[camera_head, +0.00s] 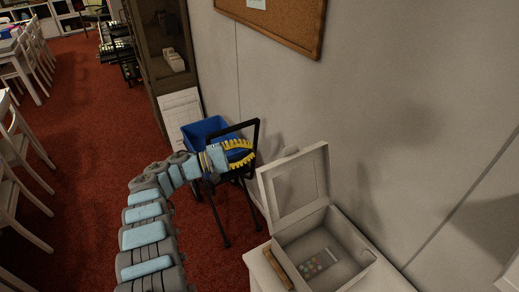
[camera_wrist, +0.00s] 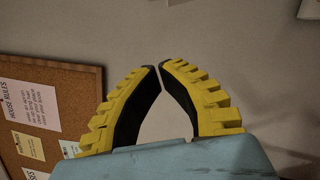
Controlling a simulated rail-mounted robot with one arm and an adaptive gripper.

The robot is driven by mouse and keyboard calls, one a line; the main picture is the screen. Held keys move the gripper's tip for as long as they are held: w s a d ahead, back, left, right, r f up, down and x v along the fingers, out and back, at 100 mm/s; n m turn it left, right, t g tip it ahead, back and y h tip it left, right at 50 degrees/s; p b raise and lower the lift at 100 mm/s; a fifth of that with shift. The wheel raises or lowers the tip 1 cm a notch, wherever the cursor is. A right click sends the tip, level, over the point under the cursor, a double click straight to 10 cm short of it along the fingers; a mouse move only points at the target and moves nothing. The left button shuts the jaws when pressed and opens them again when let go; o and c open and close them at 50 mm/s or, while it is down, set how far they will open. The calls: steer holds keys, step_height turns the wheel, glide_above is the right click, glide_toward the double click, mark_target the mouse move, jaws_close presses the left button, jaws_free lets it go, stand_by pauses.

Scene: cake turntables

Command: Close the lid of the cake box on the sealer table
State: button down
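The white cake box (camera_head: 345,240) sits on a white table (camera_head: 385,279) at the lower right of the head view. Its lid (camera_head: 268,192), a frame with a paler middle panel, stands open and upright along the far-left side of the box. Small coloured pieces on a grey item (camera_head: 318,260) show inside the box. My gripper (camera_head: 254,150), with yellow ridged fingers, is in the air to the upper left of the lid, apart from it. In the wrist view its fingertips (camera_wrist: 160,66) come together with only a thin gap, and nothing is between them. The box is not in the wrist view.
A blue bin (camera_head: 203,130) and a black metal frame (camera_head: 222,222) stand behind my gripper by the wall. A wooden strip (camera_head: 279,268) lies at the box's left. A corkboard (camera_head: 280,22) hangs on the wall. White chairs (camera_head: 20,135) line the left; red carpet between is clear.

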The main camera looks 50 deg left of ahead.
steer(key=w+d+r+p, duration=0.2)
steer(key=w+d+p, duration=0.1)
steer(key=w+d, duration=0.4)
stand_by(1.0)
steer(key=shift+d+r, duration=0.15)
stand_by(0.5)
steer(key=shift+s+d+r+m+p, duration=0.2)
steer(key=shift+d+r+m+p, duration=0.1)
steer(key=shift+d+m+p, duration=0.2)
